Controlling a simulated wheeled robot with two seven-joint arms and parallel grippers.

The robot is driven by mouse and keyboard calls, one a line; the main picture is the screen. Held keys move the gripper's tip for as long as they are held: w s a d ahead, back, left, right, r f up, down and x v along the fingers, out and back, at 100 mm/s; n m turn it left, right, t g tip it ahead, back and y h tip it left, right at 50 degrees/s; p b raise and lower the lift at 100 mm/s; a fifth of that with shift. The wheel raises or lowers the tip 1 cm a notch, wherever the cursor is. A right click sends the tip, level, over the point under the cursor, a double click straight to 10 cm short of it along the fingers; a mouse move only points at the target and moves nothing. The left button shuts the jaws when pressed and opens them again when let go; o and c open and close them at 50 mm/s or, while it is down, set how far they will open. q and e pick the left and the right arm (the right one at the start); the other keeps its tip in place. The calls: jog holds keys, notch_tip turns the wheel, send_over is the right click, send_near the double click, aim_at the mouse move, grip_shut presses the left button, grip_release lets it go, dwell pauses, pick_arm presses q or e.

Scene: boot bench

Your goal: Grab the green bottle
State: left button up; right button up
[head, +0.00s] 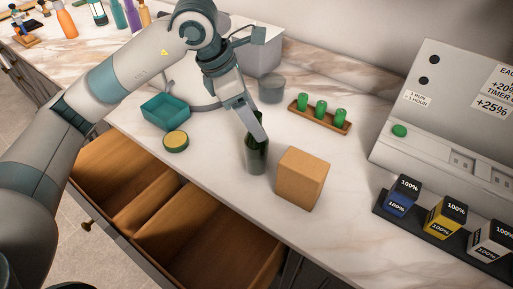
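The dark green bottle (257,160) stands upright on the marble counter, left of a wooden block. My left gripper (256,127) comes down from above, and its fingers overlap the bottle's upper part and hide some of the neck. I cannot tell whether the fingers are closed on the bottle or only around or in front of it. My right gripper is not in view.
The wooden block (302,178) stands close to the bottle's right. A rack (337,125) with green vials is behind it. A teal tray (166,111) and a yellow-topped round tin (176,141) lie to the left. An open drawer (205,235) is in front.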

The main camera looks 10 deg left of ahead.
aim_at(257, 143)
pick_arm(q)
jog(key=shift+w+d+f+p, duration=0.15)
jog(key=shift+d+f+p, duration=0.3)
jog(key=shift+p, duration=0.2)
jog(key=p+x, duration=0.1)
jog(key=x, duration=0.2)
jog(key=shift+w+d+f, duration=0.1)
jog(key=shift+f, duration=0.25)
jog(key=shift+c, duration=0.7)
